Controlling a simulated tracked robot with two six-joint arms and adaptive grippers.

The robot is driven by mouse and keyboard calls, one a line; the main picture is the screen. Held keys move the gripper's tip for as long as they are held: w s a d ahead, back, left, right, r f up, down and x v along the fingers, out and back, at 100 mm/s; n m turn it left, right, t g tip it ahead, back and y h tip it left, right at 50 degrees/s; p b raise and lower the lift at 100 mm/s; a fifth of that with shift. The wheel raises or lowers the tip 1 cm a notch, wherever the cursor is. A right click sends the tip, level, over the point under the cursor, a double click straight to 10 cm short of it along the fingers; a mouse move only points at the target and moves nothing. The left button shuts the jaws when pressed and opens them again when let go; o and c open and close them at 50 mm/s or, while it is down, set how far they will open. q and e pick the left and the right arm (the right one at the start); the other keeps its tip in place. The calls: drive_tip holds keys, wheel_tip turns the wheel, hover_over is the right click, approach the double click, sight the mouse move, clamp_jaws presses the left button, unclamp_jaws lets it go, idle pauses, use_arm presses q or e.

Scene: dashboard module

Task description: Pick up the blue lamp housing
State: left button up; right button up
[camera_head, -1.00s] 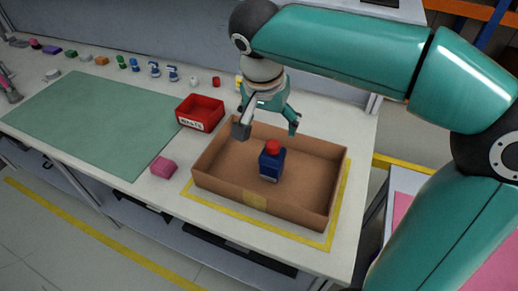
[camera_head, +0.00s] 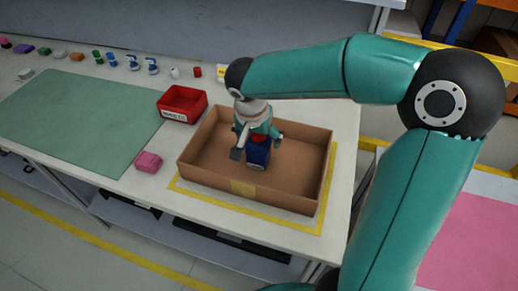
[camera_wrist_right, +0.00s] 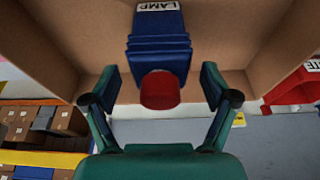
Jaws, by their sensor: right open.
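The blue lamp housing (camera_head: 257,155) stands in a brown cardboard box (camera_head: 213,184). Its red top is mostly covered by my gripper in the head view. In the right wrist view the housing (camera_wrist_right: 159,45) shows a white LAMP label and its red top (camera_wrist_right: 160,90), which points toward my gripper. My right gripper (camera_head: 259,147) is low over the box, close at the housing's top. In the wrist view its open fingers (camera_wrist_right: 161,88) stand on both sides of the red top, with gaps on each side. My left gripper is not in view.
A red bin (camera_head: 182,103) stands left of the box, and a pink block (camera_head: 148,162) lies in front of it. A green mat (camera_head: 80,120) covers the left of the table. Several small parts line the back. The box walls surround the housing.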

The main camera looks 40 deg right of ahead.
drive_tip(key=x, duration=0.3)
drive_tip(key=shift+f, duration=0.25)
drive_tip(key=shift+w, duration=0.1)
drive_tip(key=c, duration=1.3)
